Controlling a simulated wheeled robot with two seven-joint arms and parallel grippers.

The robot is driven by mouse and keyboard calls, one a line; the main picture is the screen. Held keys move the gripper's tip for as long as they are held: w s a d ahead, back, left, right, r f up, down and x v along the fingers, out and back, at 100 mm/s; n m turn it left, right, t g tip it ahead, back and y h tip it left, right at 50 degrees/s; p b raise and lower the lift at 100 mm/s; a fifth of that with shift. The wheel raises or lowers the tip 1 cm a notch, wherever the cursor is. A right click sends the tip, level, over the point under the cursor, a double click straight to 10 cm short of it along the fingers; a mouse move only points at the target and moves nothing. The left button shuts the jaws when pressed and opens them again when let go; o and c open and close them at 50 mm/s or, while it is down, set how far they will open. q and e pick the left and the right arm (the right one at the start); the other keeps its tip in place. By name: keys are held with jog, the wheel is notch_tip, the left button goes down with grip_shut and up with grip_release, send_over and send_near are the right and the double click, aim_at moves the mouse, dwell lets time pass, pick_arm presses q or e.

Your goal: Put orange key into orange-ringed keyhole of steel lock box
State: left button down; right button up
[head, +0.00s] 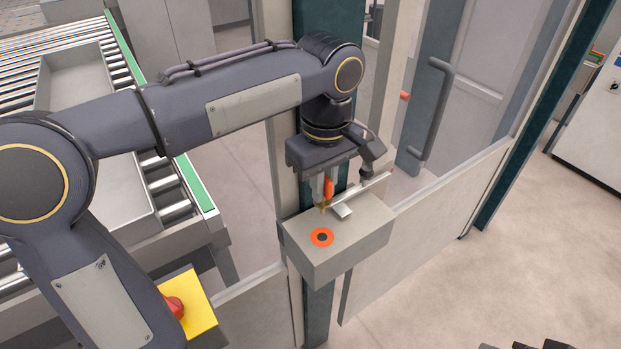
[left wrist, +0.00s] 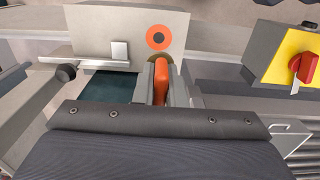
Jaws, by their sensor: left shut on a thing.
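The steel lock box (head: 340,250) is a grey block fixed on the dark post. The orange-ringed keyhole (head: 322,237) is on its top face; it also shows in the left wrist view (left wrist: 158,38). My left gripper (head: 326,195) is shut on the orange key (head: 329,187), just above the back part of the box and apart from the keyhole. In the left wrist view the key's orange head (left wrist: 161,80) sits between the fingers, which hide part of it. A small dark shape at the bottom right of the head view may be part of my right gripper; its jaws cannot be made out.
A metal tab (head: 342,211) and a thin bar lie by the box's back edge. A yellow box with a red knob (head: 174,306) stands at lower left, beside a roller conveyor (head: 182,180). Fence panels and a door with a dark handle (head: 432,105) are behind.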

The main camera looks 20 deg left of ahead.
aim_at(323, 213)
pick_arm(q)
jog(key=shift+w+d+f, duration=0.15)
jog(key=shift+f+b, duration=0.9)
jog(key=shift+b, duration=0.1)
notch_tip(323, 213, down, 4)
jog(key=b, duration=0.3)
jog(key=shift+r+b, duration=0.1)
jog(key=shift+b, duration=0.2)
jog(key=shift+r, duration=0.1)
jog(key=shift+f, duration=0.25)
jog(key=shift+f+b, duration=1.3)
jog(key=shift+f, duration=0.8)
